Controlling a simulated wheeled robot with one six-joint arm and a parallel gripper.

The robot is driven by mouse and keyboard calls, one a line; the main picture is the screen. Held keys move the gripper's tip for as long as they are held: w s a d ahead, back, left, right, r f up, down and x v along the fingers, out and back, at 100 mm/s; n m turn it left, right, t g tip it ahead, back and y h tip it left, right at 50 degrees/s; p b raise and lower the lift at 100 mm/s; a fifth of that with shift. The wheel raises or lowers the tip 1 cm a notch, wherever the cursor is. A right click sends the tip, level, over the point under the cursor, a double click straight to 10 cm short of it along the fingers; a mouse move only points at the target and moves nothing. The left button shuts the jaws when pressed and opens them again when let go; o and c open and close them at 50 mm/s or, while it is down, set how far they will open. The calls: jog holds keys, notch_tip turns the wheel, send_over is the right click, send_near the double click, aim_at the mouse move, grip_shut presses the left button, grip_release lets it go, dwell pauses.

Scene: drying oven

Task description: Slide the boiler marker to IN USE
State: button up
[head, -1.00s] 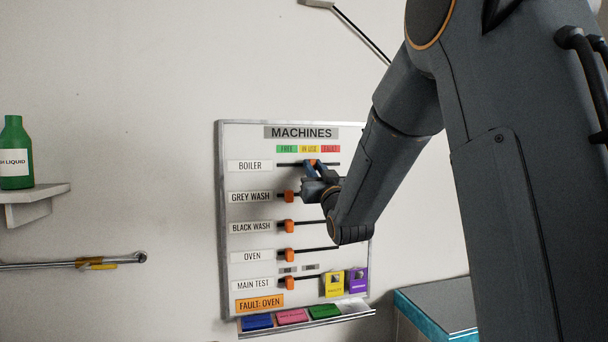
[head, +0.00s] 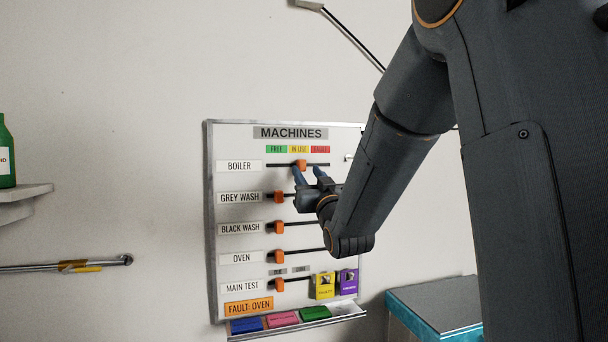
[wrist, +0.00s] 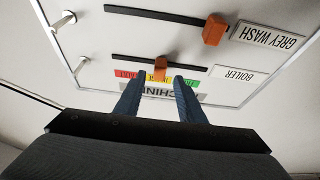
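The orange boiler marker (head: 301,165) sits on the top slot of the MACHINES board (head: 213,250), under the yellow IN USE label (head: 299,149). The green FREE label (head: 276,149) is to its left and the red FAULT label (head: 320,149) to its right. My gripper (head: 308,171) is open just below and in front of the marker, with its blue fingers spread. In the wrist view, which shows the board upside down, the marker (wrist: 161,67) appears between and beyond the fingertips (wrist: 157,82). The fingers look apart from it.
Lower rows have orange markers at their left ends, such as the grey wash marker (head: 279,197). A tray (head: 345,311) with coloured cards runs along the board's bottom. A teal-edged cabinet (head: 440,300) stands lower right. A shelf (head: 25,195) with a green bottle is at left.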

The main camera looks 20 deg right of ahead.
jog(key=shift+b+v, duration=0.5)
jog(key=shift+v, duration=1.45)
jog(key=s+a+f+g, duration=0.15)
jog(key=f+g, duration=0.25)
jog(key=f, duration=0.6)
jog(key=s+a+f+g, duration=0.1)
jog(key=s+f+g, duration=0.25)
jog(key=f, duration=0.55)
jog(key=s+a+f+g, duration=0.15)
jog(key=f+g, duration=0.35)
jog(key=f, duration=0.5)
jog(key=s+a+f+g, duration=0.1)
jog(key=s+f+g, duration=0.3)
jog(key=s, duration=0.7)
jog(key=s+a+f+g, duration=0.1)
jog(key=s+f+g, duration=0.4)
jog(key=s+f, duration=0.3)
jog(key=s, duration=0.3)
jog(key=shift+s+a+f, duration=0.15)
jog(key=shift+s+a, duration=0.05)
jog(key=shift+a, duration=0.1)
jog(key=shift+c, duration=0.6)
